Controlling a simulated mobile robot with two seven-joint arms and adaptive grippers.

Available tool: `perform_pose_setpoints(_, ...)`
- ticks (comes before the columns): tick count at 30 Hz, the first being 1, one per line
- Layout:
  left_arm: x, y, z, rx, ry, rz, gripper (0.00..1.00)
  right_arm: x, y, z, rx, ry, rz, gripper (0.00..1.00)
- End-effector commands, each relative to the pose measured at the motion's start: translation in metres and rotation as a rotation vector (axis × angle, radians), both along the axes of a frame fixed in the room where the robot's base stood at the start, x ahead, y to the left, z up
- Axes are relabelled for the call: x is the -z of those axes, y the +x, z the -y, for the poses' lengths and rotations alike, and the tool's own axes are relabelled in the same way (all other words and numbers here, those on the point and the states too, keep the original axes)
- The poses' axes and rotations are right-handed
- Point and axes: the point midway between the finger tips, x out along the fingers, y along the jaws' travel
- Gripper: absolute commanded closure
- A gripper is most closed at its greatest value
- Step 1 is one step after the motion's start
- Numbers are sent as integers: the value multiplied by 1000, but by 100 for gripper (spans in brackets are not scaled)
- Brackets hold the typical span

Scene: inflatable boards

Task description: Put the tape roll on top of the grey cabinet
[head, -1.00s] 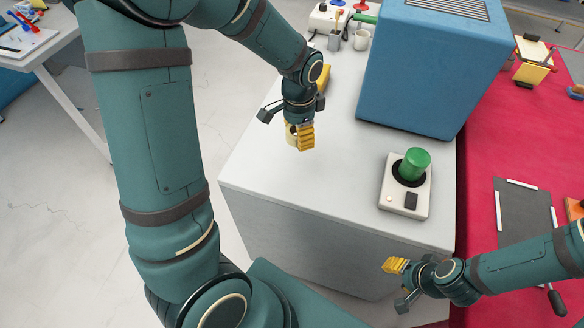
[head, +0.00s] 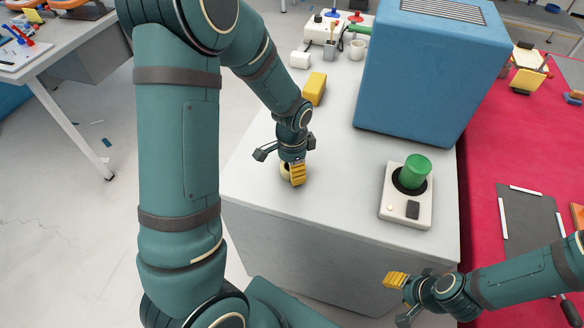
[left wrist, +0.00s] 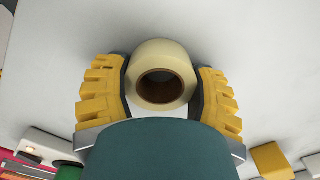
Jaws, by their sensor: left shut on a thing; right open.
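The tape roll (left wrist: 160,52) is a cream ring with a brown core. In the left wrist view it sits between the yellow pads of my left gripper (left wrist: 163,92), which is shut on it. In the head view the roll (head: 285,170) is mostly hidden by my left gripper (head: 292,172). It is over the left part of the grey cabinet's pale top (head: 335,185). I cannot tell whether the roll touches that surface. My right gripper (head: 395,296) is open and empty, by the cabinet's front right corner.
The top around my left gripper is clear. A red surface (head: 480,160) lies to the right.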

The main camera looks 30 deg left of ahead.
Motion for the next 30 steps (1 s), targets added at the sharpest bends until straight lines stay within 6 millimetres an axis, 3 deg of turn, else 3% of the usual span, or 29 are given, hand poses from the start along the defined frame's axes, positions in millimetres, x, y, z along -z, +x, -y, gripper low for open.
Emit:
perform_pose_setpoints(7,3,0,0,0,0,0,75,2,0,0,0,0,1,53)
perform_pose_setpoints(8,3,0,0,0,0,0,34,2,0,0,0,0,1,53)
perform_pose_setpoints(10,2,0,0,0,0,0,9,2,0,0,0,0,1,53)
perform_pose_setpoints(11,2,0,0,0,0,0,6,2,0,0,0,0,1,53)
perform_pose_setpoints(23,-4,0,0,-1,0,1,6,-2,0,0,0,0,0,53)
perform_pose_setpoints(30,-47,1,0,-1,-1,4,6,-15,-2,0,-1,1,-6,53)
